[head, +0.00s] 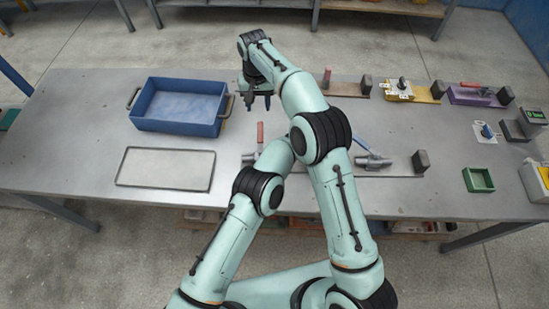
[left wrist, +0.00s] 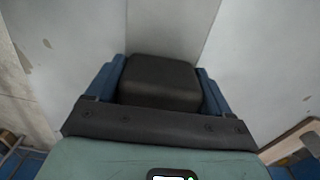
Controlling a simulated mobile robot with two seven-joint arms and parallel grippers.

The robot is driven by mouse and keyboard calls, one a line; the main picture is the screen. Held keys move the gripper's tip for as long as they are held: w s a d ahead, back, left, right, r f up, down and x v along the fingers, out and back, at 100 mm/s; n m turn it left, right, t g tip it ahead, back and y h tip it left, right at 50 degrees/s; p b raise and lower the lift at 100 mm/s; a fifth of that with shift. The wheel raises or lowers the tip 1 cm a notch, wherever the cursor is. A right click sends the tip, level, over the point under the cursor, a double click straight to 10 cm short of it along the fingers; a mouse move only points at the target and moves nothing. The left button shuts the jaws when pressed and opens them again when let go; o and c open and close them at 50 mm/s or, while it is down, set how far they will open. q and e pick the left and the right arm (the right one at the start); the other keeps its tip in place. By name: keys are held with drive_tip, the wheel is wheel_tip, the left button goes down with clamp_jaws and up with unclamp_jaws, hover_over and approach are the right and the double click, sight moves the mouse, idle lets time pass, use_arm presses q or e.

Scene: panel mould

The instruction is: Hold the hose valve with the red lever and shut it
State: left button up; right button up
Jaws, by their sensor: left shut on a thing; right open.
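The hose valve (head: 249,157) with the upright red lever (head: 260,134) is on the table, partly hidden by my arms in the head view. My right gripper (head: 258,104) is open and empty, pointing down, just beyond the red lever in the picture and apart from it. My left gripper is hidden behind my arms in the head view. In the left wrist view my left gripper (left wrist: 160,90) is shut on a dark block (left wrist: 163,80), with a blue finger at each side. I cannot tell from the views which fixture this block belongs to.
A similar valve (head: 374,161) with a blue lever stands right of my arm, with a dark block (head: 420,161) beyond it. A blue bin (head: 180,127) and a flat tray (head: 125,180) are at left. Toggle clamps line the back right; a green box (head: 478,187) is at right.

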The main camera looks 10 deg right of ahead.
idle(0.3)
use_arm(q)
drive_tip(key=o, duration=1.3)
drive_tip(key=shift+r, duration=0.15)
